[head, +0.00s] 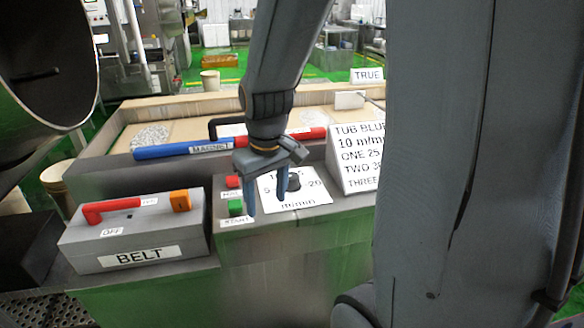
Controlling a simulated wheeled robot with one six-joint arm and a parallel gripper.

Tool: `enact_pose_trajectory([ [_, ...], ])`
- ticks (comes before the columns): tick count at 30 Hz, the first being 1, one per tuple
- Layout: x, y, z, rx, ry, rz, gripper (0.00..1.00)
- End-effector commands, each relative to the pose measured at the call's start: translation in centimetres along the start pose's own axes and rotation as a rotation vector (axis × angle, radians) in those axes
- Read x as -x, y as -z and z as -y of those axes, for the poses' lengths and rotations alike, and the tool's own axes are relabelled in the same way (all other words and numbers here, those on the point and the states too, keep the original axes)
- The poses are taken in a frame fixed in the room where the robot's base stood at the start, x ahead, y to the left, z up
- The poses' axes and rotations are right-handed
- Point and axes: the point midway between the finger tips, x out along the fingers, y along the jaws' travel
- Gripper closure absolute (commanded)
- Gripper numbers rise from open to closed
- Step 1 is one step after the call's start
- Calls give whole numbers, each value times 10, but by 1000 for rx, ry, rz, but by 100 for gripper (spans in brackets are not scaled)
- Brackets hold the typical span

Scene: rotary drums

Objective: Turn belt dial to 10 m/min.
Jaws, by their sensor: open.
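The belt dial is a dark knob (293,183) on a white scale plate (306,197) marked 5, 20 and m/min. The top of the scale and the knob's pointer are hidden or too small to read. My gripper (266,200) hangs over the plate with its blue-grey fingers pointing down and apart. One finger is left of the knob, near the plate's left edge. The other appears in front of or beside the knob; I cannot tell whether it touches. A sign (358,155) behind right reads TUB BLUE, 10 m/min, partly hidden by my arm.
A green START button (235,207) and a red button (232,182) sit just left of the plate. A grey BELT box (140,235) with a red lever (108,208) stands further left. A red-and-blue MAGNET bar (180,150) lies behind. A large drum (45,70) is upper left.

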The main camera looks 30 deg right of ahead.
Motion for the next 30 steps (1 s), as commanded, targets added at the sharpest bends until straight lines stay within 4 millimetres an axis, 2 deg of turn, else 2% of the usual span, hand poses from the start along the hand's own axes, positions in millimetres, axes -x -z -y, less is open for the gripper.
enact_pose_trajectory([
  [1,4,12,-14,30,0,13,45],
  [6,21,45,-62,169,13,68,45],
  [9,30,61,-92,251,29,98,45],
  [13,40,71,-118,329,48,124,45],
  [19,35,73,-128,365,60,136,45],
  [30,-18,65,-125,365,60,136,45],
])
